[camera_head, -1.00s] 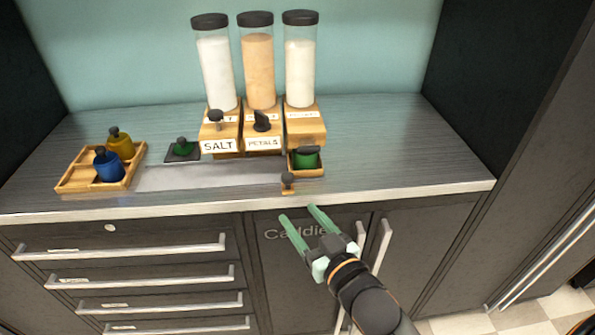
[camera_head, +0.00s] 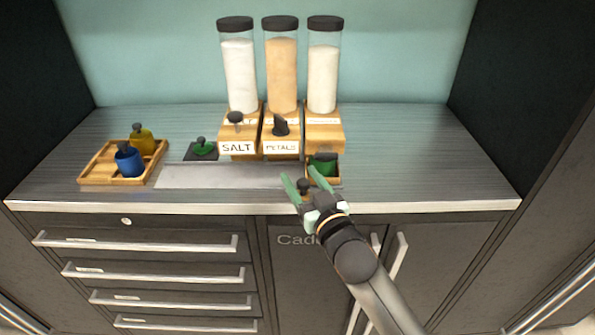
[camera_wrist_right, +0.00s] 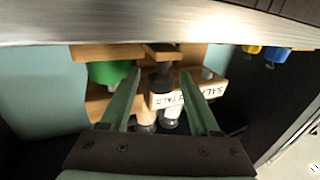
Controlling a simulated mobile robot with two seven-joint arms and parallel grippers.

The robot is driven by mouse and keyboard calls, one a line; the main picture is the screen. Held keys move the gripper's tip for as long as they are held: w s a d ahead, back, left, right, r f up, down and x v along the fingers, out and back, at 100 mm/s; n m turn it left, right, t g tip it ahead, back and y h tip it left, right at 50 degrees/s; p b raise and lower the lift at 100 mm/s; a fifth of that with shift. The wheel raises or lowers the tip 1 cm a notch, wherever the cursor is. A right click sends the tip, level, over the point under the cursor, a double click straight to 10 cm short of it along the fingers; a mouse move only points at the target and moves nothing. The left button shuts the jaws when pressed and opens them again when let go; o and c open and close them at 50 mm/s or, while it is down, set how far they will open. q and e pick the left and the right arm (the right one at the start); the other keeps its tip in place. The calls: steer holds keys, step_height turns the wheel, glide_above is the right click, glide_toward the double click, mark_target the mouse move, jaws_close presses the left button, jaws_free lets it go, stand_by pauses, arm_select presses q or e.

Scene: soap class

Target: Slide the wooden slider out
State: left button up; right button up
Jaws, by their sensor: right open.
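The wooden slider (camera_head: 334,181) sits at the counter's front edge under the rightmost dispenser, with a green cup (camera_head: 324,160) in it. Its dark-topped knob (camera_head: 304,184) stands at its front left. My right gripper (camera_head: 304,176) is open at the counter edge, its green fingers to either side of the knob. In the right wrist view, which is upside down, the dark knob (camera_wrist_right: 161,76) appears between the two open fingers, with a gap on each side. The green cup (camera_wrist_right: 108,72) is beside the left finger there. My left gripper is not in view.
Three dispensers stand behind, two labelled SALT (camera_head: 237,147) and PETALS (camera_head: 281,147). A wooden tray (camera_head: 98,170) with blue and yellow bottles is at left. A green-knobbed stamp (camera_head: 204,150) is beside a grey strip (camera_head: 215,176). Drawers and cabinet doors are below the counter.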

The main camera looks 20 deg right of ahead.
steer(key=shift+w+a, duration=0.2)
steer(key=shift+w, duration=1.05)
jaws_close()
stand_by(0.6)
